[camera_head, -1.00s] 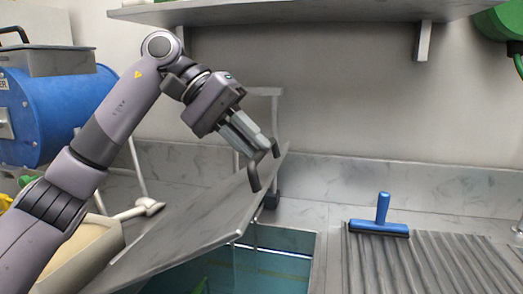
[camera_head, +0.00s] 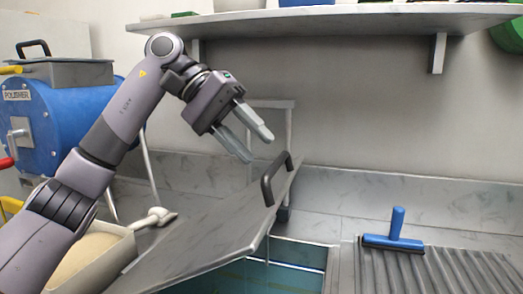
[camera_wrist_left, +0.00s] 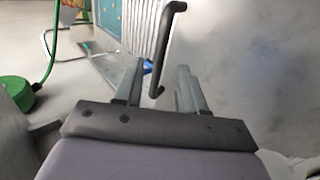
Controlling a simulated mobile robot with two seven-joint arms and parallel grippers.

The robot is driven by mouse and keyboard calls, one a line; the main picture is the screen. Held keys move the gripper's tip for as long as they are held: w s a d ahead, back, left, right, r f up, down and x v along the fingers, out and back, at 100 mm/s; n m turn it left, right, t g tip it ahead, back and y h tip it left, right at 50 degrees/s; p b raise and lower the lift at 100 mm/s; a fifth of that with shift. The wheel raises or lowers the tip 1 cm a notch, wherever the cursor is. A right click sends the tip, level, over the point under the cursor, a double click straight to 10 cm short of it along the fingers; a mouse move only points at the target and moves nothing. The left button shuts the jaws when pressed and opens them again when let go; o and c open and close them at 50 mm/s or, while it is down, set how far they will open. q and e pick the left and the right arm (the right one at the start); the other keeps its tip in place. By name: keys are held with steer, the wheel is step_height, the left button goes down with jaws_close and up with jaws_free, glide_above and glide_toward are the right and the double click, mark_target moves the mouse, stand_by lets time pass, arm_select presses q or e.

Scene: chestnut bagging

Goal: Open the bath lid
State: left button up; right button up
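The bath lid (camera_head: 205,238) is a grey slab tilted up, its right side raised, leaning near a grey upright frame (camera_head: 291,120). The teal bath (camera_head: 285,272) shows open below its raised edge. A black bar handle (camera_head: 267,188) stands on the lid near that edge. My left gripper (camera_head: 260,149) is open and empty just above and left of the handle. In the left wrist view the handle (camera_wrist_left: 161,45) shows beyond and between the open fingers (camera_wrist_left: 159,78), apart from them as far as I can tell. My right gripper is not in view.
A ribbed draining board (camera_head: 440,272) with a blue-handled squeegee (camera_head: 394,238) lies right of the bath. A blue polisher drum (camera_head: 60,122) and a beige bin (camera_head: 95,252) stand left. A shelf (camera_head: 340,18) runs overhead. A green reel (camera_wrist_left: 17,92) shows in the left wrist view.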

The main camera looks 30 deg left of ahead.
arm_select(q)
steer(key=v, duration=0.3)
steer(key=shift+a+r, duration=0.2)
steer(key=shift+a, duration=0.1)
jaws_close()
steer(key=shift+s, duration=0.1)
